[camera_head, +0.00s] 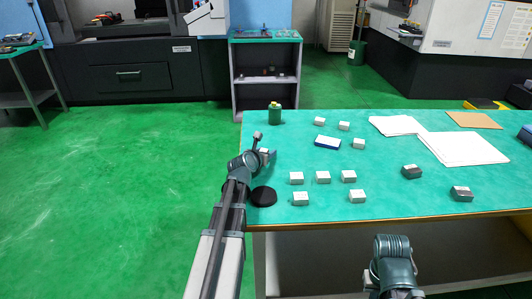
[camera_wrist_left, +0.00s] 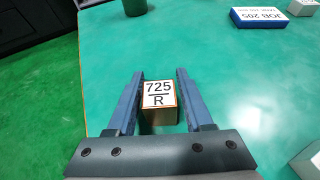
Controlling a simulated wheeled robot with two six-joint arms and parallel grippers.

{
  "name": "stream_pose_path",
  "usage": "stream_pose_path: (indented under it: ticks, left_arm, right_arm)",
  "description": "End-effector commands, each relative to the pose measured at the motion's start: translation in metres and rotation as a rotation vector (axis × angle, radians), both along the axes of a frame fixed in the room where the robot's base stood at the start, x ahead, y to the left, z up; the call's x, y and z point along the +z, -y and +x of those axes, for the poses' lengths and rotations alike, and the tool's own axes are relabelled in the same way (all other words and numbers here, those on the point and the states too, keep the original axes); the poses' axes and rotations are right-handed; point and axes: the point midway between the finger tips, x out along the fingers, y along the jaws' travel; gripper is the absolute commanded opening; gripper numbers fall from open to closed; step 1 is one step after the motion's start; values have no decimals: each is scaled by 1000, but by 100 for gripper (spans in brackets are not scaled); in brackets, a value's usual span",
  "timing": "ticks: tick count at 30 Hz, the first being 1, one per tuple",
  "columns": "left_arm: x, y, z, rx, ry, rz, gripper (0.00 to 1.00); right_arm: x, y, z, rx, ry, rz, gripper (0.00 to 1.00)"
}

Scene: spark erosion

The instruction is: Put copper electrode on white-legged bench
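A small block with a white top marked "725 R" and copper-coloured sides (camera_wrist_left: 159,102) sits on the green table top; it also shows in the head view (camera_head: 264,152). My left gripper (camera_wrist_left: 159,72) is open, with one blue finger on each side of the block and narrow gaps between. In the head view my left gripper (camera_head: 263,146) is at the table's left edge. My right arm shows at the bottom, but its gripper is out of view. I cannot tell for sure which bench is the white-legged one; a bench with pale grey legs (camera_head: 17,53) stands far left.
Several white-topped blocks (camera_head: 297,178) and two dark ones (camera_head: 411,171) stand on the large table (camera_head: 380,208). A green cup (camera_head: 274,115), a blue box (camera_head: 327,142), a black disc (camera_head: 263,196) and papers (camera_head: 462,148) are there too. A grey shelf (camera_head: 266,80) stands behind. Left floor is clear.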

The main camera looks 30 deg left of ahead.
Motion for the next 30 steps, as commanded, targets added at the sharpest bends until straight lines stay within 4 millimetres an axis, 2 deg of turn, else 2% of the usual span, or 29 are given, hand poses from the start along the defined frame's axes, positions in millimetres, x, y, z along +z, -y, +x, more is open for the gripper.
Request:
stream_pose_path:
  ticks: [1,2,13,24,30]
  left_arm:
    - [0,0,0,0,0,0,62]
    - [0,0,0,0,0,0,67]
    - [6,0,0,0,0,0,67]
    - [34,12,-68,1,0,-1,67]
    - [45,16,-96,2,0,1,67]
  right_arm:
    - [0,0,0,0,0,0,0]
    - [0,0,0,0,0,0,0]
    - [6,0,0,0,0,0,0]
    - [35,0,0,0,0,0,0]
    - [45,0,0,0,0,0,0]
